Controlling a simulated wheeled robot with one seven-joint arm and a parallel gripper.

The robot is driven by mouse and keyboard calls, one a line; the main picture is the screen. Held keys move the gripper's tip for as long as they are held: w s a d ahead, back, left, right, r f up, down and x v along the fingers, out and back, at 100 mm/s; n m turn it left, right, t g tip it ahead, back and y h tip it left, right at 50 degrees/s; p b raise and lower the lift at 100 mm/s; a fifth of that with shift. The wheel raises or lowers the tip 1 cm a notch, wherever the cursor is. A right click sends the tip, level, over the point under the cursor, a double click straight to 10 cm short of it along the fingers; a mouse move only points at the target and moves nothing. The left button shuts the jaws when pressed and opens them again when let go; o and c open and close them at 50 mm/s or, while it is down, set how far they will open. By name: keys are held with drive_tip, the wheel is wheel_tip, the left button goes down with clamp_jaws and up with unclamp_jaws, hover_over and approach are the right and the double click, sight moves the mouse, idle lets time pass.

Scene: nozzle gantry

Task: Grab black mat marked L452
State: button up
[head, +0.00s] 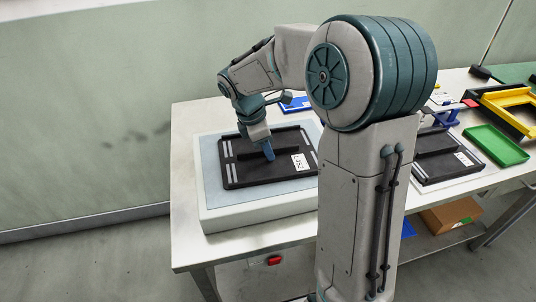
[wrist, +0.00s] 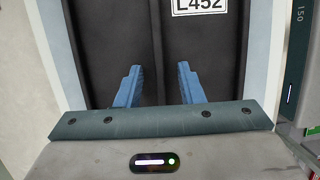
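The black mat (head: 245,178) lies on a pale raised block with a grey-blue top. Its white label reads L452 in the wrist view, where the mat (wrist: 100,40) fills most of the upper picture. A raised ridge runs across the mat's middle. My gripper (head: 268,152) is low over the mat in the head view, beside the label. In the wrist view my gripper (wrist: 160,85) has its two blue fingers apart, one on each side of the ridge line, with a gap showing between them. I cannot tell whether the fingertips touch the mat.
The pale block (head: 262,208) stands at the table's left end. A second black mat (head: 445,168) with a label, a green tray (head: 496,146) and a yellow frame (head: 508,100) are to the right. A blue item (head: 297,104) lies behind the block. My arm hides the table's middle.

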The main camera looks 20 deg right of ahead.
clamp_jaws()
drive_tip(key=shift+r, duration=0.1)
drive_tip(key=shift+r, duration=0.1)
